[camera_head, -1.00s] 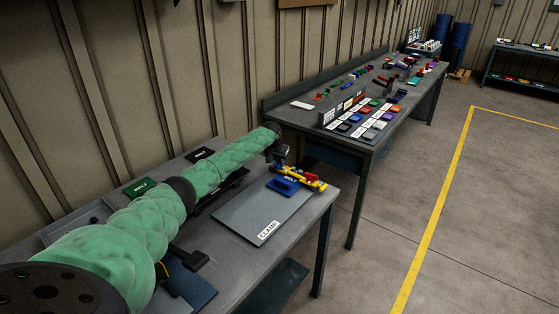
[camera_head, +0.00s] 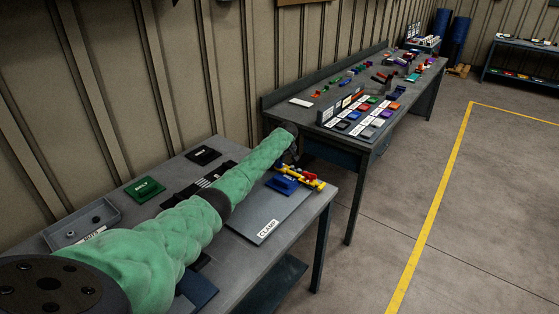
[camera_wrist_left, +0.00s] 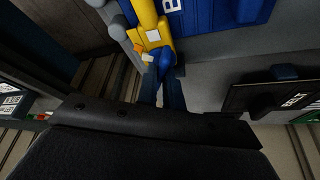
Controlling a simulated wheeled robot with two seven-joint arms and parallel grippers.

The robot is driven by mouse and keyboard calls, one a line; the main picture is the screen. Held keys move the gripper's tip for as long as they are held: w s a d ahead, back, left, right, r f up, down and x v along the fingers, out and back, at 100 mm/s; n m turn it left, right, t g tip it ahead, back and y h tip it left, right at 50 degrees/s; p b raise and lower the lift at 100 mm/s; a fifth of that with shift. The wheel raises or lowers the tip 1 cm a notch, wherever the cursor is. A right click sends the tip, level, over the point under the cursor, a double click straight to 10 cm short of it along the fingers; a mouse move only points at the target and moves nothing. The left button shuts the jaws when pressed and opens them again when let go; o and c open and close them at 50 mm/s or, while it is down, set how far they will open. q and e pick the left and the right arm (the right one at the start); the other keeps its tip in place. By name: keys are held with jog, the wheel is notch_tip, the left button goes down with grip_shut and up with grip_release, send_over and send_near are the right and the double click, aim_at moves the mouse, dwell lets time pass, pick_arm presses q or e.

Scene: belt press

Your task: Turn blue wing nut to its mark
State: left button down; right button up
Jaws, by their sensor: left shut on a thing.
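The clamp (camera_head: 296,176), a yellow bar with red parts and a blue block, lies at the far end of a grey plate labelled CLAMP (camera_head: 262,213). In the left wrist view the yellow bar (camera_wrist_left: 149,20) runs up from a small blue wing nut (camera_wrist_left: 164,60). A white square and an orange piece sit beside the nut on the yellow part. My left gripper (camera_wrist_left: 166,88) is shut on the wing nut, its dark fingers close about it. In the head view my arm hides the nut and most of the gripper. My right gripper is not in view.
A green BELT block (camera_head: 145,188), a black block (camera_head: 203,156) and a grey tray (camera_head: 82,223) stand on the near table behind my arm. A second bench (camera_head: 300,117) with several coloured parts stands beyond.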

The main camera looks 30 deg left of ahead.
pick_arm(q)
jog(key=shift+w+n+g+b, duration=0.1)
jog(key=shift+n+g+b, duration=0.2)
jog(key=shift+n, duration=0.7)
jog(key=n+g+b, duration=0.1)
jog(key=n+b, duration=0.1)
jog(key=n+g+y+b, duration=0.1)
jog(key=n, duration=0.2)
jog(key=shift+w+n+b, duration=0.15)
jog(key=shift+n+b, duration=0.15)
jog(key=shift+b, duration=0.1)
jog(key=shift+r+n, duration=0.1)
jog(key=shift+n, duration=0.4)
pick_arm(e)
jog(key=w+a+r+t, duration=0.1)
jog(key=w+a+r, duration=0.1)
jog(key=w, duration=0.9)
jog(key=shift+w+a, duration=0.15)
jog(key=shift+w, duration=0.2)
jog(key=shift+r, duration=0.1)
pick_arm(q)
jog(key=c, duration=1.5)
grip_release()
jog(key=shift+c, duration=0.2)
jog(key=shift+b, duration=0.3)
